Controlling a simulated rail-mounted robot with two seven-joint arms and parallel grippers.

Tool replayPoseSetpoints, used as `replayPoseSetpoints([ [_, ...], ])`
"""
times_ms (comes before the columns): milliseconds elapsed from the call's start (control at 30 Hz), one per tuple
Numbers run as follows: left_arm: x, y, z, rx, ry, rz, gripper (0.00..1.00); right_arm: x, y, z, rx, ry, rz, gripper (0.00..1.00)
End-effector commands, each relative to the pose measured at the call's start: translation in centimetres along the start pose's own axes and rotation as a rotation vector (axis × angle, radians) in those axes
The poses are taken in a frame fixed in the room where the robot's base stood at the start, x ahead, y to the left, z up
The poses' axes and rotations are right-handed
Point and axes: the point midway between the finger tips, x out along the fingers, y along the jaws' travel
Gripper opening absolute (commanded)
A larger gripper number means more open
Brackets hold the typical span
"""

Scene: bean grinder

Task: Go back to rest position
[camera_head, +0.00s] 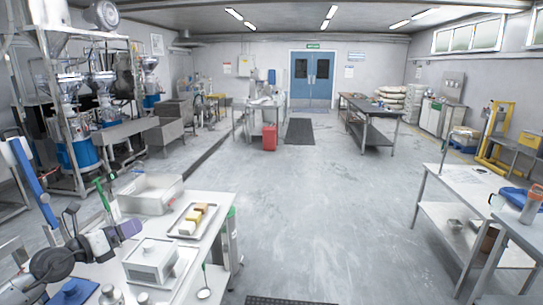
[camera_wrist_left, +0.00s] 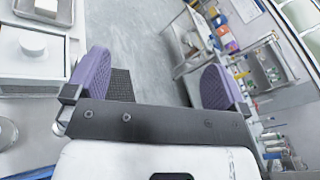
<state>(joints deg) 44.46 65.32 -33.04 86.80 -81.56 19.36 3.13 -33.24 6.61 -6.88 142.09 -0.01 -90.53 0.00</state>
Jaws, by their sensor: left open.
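My left gripper (camera_head: 126,231) reaches in from the left above the near left table (camera_head: 222,243), with purple finger pads. In the left wrist view the two purple fingers of the left gripper (camera_wrist_left: 155,82) stand wide apart, with nothing between them. A white lidded box (camera_head: 151,255) stands on a tray just in front of the gripper, apart from it; the box (camera_wrist_left: 35,45) also shows at the upper left of the wrist view. My right gripper is not in view.
Another table (camera_head: 470,187) stands at the right. The floor between (camera_head: 310,200) is clear.

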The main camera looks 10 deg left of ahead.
Motion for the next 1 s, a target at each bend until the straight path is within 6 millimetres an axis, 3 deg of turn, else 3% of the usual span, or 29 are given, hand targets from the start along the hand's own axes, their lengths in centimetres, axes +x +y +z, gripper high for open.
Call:
replayPoseSetpoints([
  [100, -0.6, -4.2, 4.6, -0.125, -0.274, -0.12, 1.0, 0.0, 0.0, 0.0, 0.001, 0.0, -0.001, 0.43],
  [300, -3.3, -9.2, 10.1, -0.45, -0.697, -0.263, 1.0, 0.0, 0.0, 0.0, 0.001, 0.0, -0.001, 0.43],
  [367, -4.2, -9.9, 10.7, -0.579, -0.803, -0.279, 1.0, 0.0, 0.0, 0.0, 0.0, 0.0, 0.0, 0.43],
  [467, -5.2, -10.1, 9.7, -0.825, -0.941, -0.257, 1.0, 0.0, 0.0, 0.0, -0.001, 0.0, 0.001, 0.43],
  [567, -5.8, -9.6, 6.1, -1.099, -1.027, -0.165, 1.0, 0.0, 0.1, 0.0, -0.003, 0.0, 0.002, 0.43],
  [633, -5.9, -9.2, 1.8, -1.303, -1.045, -0.049, 1.0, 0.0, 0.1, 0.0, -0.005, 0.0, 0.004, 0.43],
  [833, -6.9, -9.7, -13.0, -1.75, -0.914, 0.356, 1.0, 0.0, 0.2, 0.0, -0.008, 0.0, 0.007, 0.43],
  [1000, -9.5, -12.8, -24.9, -2.022, -0.675, 0.611, 1.0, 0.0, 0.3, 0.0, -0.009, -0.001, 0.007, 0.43],
])
